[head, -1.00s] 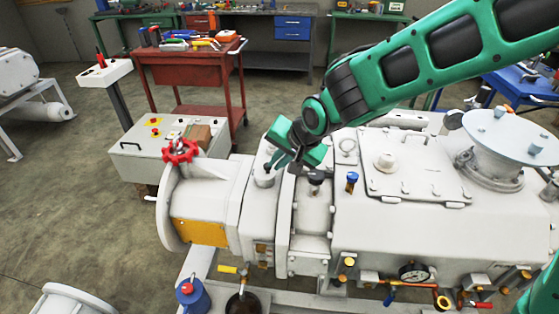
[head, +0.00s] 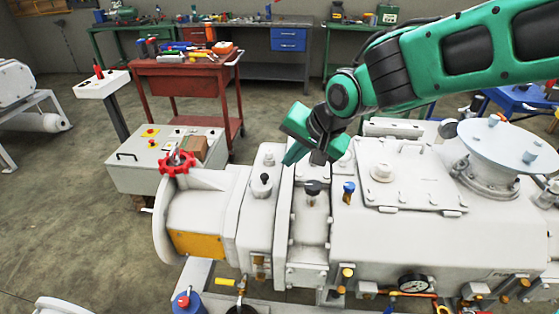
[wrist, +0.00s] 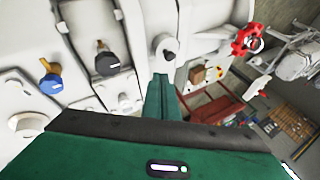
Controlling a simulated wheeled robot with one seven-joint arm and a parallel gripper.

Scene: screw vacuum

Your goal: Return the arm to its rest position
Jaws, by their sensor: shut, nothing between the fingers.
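My arm is green with black pads and reaches in from the upper right in the head view. My gripper (head: 293,156) is shut and empty, above the white vacuum machine (head: 395,240). In the wrist view its two green fingers (wrist: 161,85) lie together, pointing at the machine's top. A grey-topped fitting (head: 261,184) stands on the machine, left of the gripper. A black knob (head: 312,188) is below the gripper, and a blue-capped fitting (head: 348,190) is to its right. The gripper appears apart from them.
A red handwheel (head: 178,163) sits at the machine's left end. A control box (head: 150,175) stands behind it. A red tool cart (head: 180,84) and workbenches are further back. A round flanged port (head: 500,150) rises at the right.

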